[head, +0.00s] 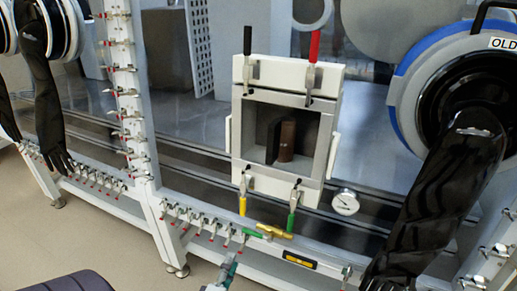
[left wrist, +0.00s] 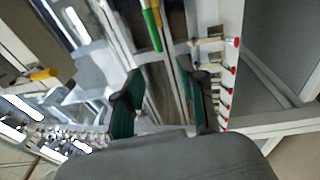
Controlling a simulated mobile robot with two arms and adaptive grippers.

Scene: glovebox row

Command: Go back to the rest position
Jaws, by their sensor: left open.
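My left gripper (head: 228,272) shows at the bottom edge of the head view, in front of the lower rail of the glovebox row. In the left wrist view its two dark green fingers (left wrist: 162,98) stand apart with nothing between them. The small square hatch (head: 308,100) is on the glovebox front, above and to the right of the gripper. A brown cylinder (head: 287,141) stands inside it. Red, black, yellow and green handles sit around its frame. My right gripper is in neither view.
Black gloves hang from ports at the left (head: 45,110) and right (head: 445,190); the right port bears an "OLD" label (head: 504,44). Red-tipped clamps (head: 200,222) line the rail. A brass fitting (head: 274,232), yellow level (head: 299,261) and gauge (head: 345,202) are nearby.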

